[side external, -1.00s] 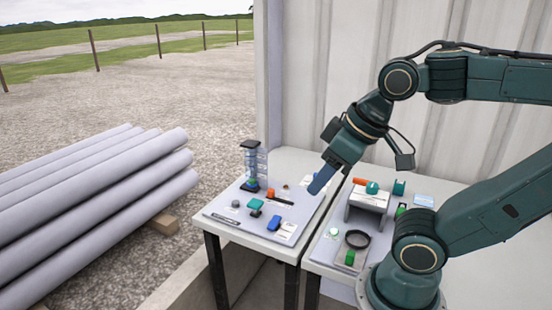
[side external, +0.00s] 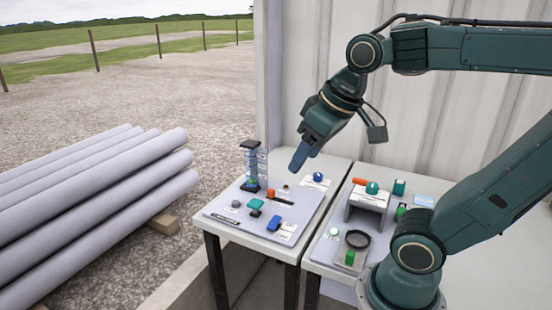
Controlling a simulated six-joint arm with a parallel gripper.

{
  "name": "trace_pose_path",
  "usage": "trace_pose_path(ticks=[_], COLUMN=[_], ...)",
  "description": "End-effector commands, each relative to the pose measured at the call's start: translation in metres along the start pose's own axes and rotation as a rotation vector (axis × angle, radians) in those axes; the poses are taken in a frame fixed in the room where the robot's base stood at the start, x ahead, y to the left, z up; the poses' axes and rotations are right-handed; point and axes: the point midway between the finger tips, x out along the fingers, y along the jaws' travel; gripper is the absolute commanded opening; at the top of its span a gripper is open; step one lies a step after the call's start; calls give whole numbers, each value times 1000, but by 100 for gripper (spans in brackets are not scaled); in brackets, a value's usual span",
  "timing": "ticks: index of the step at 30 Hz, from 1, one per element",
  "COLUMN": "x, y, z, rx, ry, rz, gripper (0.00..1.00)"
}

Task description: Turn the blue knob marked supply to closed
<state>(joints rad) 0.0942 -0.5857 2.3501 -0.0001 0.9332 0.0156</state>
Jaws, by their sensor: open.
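A small round blue knob (side external: 318,177) sits on a white label plate at the back right of the left table's panel. A blue block-shaped piece (side external: 274,223) stands nearer the front of the same panel, by another white label. The lettering is too small to read, so I cannot tell which is marked supply. My gripper (side external: 295,170) points down and left, above the panel's back part, just left of the round blue knob in the picture. It appears apart from both blue pieces. It is open, though its finger gap is hard to see from here.
On the grey panel (side external: 225,208) stand a clear column (side external: 250,165) at the back left, a teal piece (side external: 255,207) and a small orange piece (side external: 270,192). The right table holds a grey stand (side external: 367,200) with a teal knob and orange handle, and a black ring (side external: 357,239).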

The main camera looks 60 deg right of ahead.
Motion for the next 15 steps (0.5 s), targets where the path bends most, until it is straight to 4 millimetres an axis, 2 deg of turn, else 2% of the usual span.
trace_pose_path(ticks=[1, 6, 15], x=[1, 6, 24], y=[6, 25, 72], z=[-12, -48, -106], rx=[26, 105, 245], ry=[-13, -50, -112], rz=[11, 41, 88], gripper=[55, 55, 55])
